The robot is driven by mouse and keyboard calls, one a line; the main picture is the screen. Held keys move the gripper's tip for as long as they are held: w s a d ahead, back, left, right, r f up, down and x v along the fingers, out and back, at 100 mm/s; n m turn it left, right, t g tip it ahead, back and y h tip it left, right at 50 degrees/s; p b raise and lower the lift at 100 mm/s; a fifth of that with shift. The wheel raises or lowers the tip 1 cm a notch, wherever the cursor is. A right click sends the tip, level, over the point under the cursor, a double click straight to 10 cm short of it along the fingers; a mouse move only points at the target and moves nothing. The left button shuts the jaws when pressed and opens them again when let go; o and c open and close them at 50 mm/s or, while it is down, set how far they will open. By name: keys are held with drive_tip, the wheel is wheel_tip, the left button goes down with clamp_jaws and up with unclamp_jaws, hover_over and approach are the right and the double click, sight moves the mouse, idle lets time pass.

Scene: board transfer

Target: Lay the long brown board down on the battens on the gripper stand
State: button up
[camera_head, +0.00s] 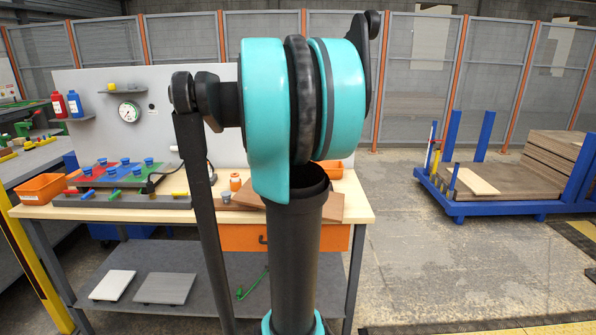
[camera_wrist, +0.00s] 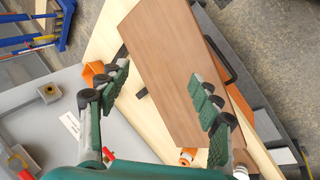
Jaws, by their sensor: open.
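The long brown board (camera_wrist: 170,65) lies slantwise over the light wooden bench top in the wrist view. In the head view it (camera_head: 332,207) is mostly hidden behind my arm. My gripper (camera_wrist: 158,79) is open, with one finger toward each long side of the board. I cannot tell whether the fingers touch it. A black bar (camera_wrist: 216,50) shows past the board's right edge, and a short dark piece shows at its left edge. I cannot tell whether these are battens, and I cannot make out the gripper stand.
The bench (camera_head: 130,213) also carries an orange bin (camera_head: 41,188), coloured plates with blue cups, and a small orange bottle (camera_head: 235,182). A grey back panel (camera_head: 185,80) stands behind. A blue trolley (camera_head: 520,208) with stacked boards stands at the right. Open floor lies between.

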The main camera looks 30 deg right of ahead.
drive_tip(key=s+d+f+m, duration=0.1)
drive_tip(key=s+f, duration=0.1)
drive_tip(key=s+d+f+m+y, duration=0.1)
drive_tip(key=s+d+f, duration=0.1)
drive_tip(key=s+d+f+m+g+y, duration=0.1)
drive_tip(key=f+m, duration=0.1)
drive_tip(key=f, duration=0.1)
drive_tip(key=shift+s+d, duration=0.2)
drive_tip(key=shift+s, duration=0.2)
drive_tip(key=c, duration=0.9)
drive_tip(key=s+f+m+y, duration=0.1)
drive_tip(key=s+f, duration=0.1)
drive_tip(key=s+d+f+m+y, duration=0.1)
drive_tip(key=s+f, duration=0.1)
drive_tip(key=s+d+f+m+y, duration=0.1)
drive_tip(key=s+f+m, duration=0.1)
drive_tip(key=shift+s+f, duration=0.1)
drive_tip(key=shift+s, duration=0.1)
clamp_jaws()
drive_tip(key=shift+d+f, duration=0.75)
drive_tip(key=shift+f, duration=3.05)
drive_tip(key=w+d, duration=0.4)
drive_tip(key=w, duration=0.2)
drive_tip(key=shift+d+m+y, duration=0.35)
drive_tip(key=shift+m+y, duration=0.05)
